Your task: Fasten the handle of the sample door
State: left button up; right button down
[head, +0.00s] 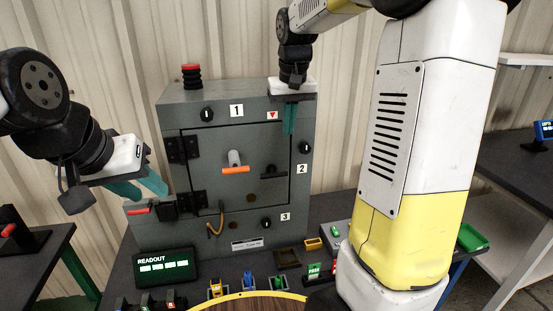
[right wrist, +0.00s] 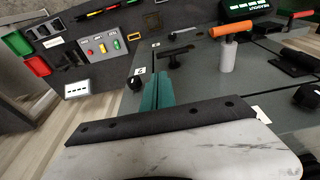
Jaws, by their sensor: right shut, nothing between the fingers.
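The sample door (head: 215,150) is the dark framed panel on the front of the grey enclosure (head: 160,230), and it looks closed. An orange bar on a pale post (head: 235,168) stands out from its middle; it also shows in the right wrist view (right wrist: 233,27). A black lever handle (head: 272,172) lies roughly level near the door's right edge, also in the right wrist view (right wrist: 176,56). My right gripper (head: 290,132) is shut and empty, above the lever by the door's upper right corner. My left gripper (head: 154,193) is open and empty, left of the enclosure.
Black knobs sit by labels 1 (head: 207,114), 2 (head: 304,146) and 3 (head: 267,223). Black hinges (head: 182,150) line the door's left side. A readout box (head: 165,268) and several small coloured parts stand on the bench in front. My right arm covers the space right of the enclosure.

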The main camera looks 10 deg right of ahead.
aim_at(285, 173)
jog(key=shift+f, duration=0.1)
jog(key=w+f, duration=0.1)
jog(key=f, duration=0.8)
jog(key=w+f, duration=0.1)
jog(key=f, duration=0.3)
jog(key=shift+w+f, duration=0.3)
jog(key=shift+w, duration=0.05)
